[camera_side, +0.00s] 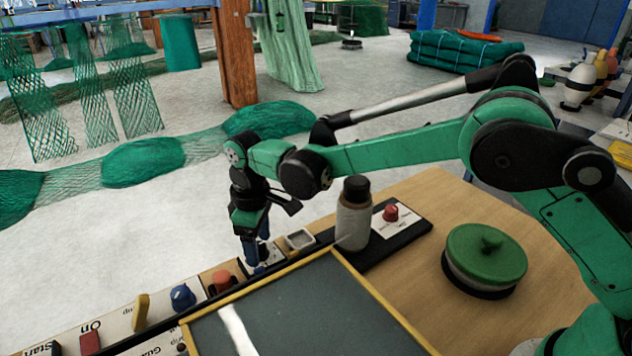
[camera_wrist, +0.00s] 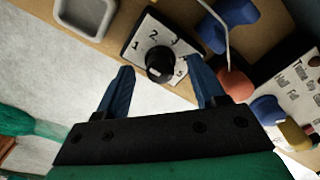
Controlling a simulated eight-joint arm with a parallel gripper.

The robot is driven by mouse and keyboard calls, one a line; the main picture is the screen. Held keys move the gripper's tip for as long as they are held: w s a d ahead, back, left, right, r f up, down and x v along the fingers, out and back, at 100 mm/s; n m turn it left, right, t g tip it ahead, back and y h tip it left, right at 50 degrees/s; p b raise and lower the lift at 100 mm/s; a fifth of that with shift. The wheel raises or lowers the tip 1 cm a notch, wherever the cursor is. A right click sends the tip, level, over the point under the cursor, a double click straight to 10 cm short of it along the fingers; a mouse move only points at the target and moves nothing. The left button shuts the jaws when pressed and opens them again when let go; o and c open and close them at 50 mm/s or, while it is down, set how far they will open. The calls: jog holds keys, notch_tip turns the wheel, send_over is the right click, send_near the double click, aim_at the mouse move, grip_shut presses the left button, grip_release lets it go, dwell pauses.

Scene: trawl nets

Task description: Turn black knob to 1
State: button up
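The black knob (camera_wrist: 160,63) sits on a white dial plate (camera_wrist: 146,29) with printed numbers; 1, 2, 3 and 5 can be made out in the wrist view. A small white mark shows on the knob's lower left side; I cannot tell surely which number it points to. My gripper (camera_wrist: 163,84) is open, its two blue fingers spread wide with the knob seen between and slightly beyond their tips. Neither finger appears to touch it. In the side view my gripper (camera_side: 256,262) points down over the panel and mostly hides the knob.
A small grey tray (camera_side: 300,239) and a bottle (camera_side: 353,222) stand close to the right. An orange-red knob (camera_side: 222,280), blue knob (camera_side: 182,297) and yellow switch (camera_side: 140,312) line the panel leftward. A yellow-framed dark board (camera_side: 310,310) lies in front. A green-topped round object (camera_side: 486,258) stands right.

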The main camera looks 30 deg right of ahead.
aim_at(260, 244)
jog(key=shift+r, duration=2.85)
jog(key=shift+d+r, duration=0.1)
jog(key=s+d+r+m+t, duration=0.3)
jog(key=s+d+r+m, duration=0.3)
jog(key=d, duration=0.4)
jog(key=s+d+f+m+t, duration=0.1)
jog(key=s+d+m+t, duration=0.2)
jog(key=s+d, duration=0.4)
jog(key=shift+s+t, duration=0.5)
jog(key=shift+s, duration=0.6)
